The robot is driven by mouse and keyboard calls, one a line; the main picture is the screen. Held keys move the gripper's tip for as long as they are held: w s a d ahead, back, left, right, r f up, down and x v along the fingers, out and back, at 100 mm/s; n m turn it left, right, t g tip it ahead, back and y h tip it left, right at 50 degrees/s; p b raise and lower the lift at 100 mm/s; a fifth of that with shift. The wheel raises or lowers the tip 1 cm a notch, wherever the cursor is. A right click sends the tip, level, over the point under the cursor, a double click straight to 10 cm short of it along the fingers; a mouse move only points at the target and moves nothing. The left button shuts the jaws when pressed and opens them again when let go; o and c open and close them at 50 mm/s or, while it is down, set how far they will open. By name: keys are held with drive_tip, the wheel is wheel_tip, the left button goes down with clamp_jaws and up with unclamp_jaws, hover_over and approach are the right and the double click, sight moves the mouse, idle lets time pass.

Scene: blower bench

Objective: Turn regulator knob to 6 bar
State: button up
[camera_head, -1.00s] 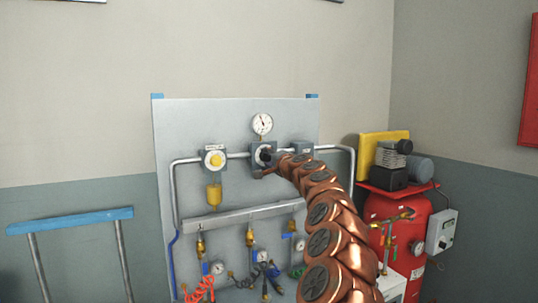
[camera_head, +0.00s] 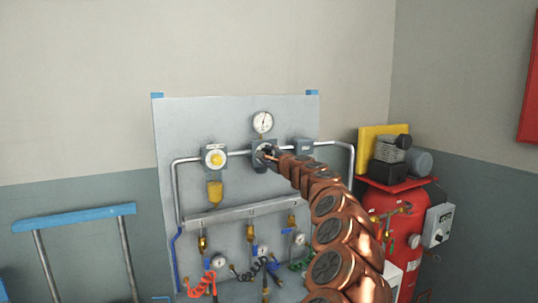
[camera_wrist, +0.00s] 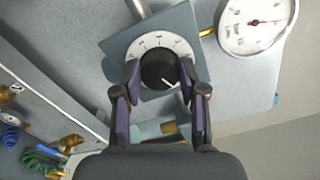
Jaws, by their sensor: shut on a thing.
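The regulator knob (camera_wrist: 158,68) is round and black with a white pointer line, set in a white scale ring (camera_wrist: 160,43) on a grey square body. My gripper (camera_wrist: 158,77) is shut on the knob, one finger on each side, in the wrist view. The pressure gauge (camera_wrist: 256,22) beside it is white with a red needle; its figures are too small to read surely. In the head view the gauge (camera_head: 263,122) stands above the regulator (camera_head: 258,162), and my gripper (camera_head: 269,156) covers most of the knob.
Hoses and small gauges hang below. A red compressor tank (camera_head: 384,208) stands at right, a blue-topped rail (camera_head: 75,217) at left.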

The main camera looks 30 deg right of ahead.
idle(0.4)
drive_tip(key=o, duration=1.2)
drive_tip(key=shift+c, duration=0.2)
drive_tip(key=shift+s, duration=0.2)
drive_tip(key=shift+s+d, duration=0.1)
drive_tip(key=shift+s, duration=0.35)
drive_tip(key=s+a, duration=0.1)
drive_tip(key=s, duration=0.9)
drive_tip(key=shift+s, duration=0.35)
drive_tip(key=shift+a, duration=0.1)
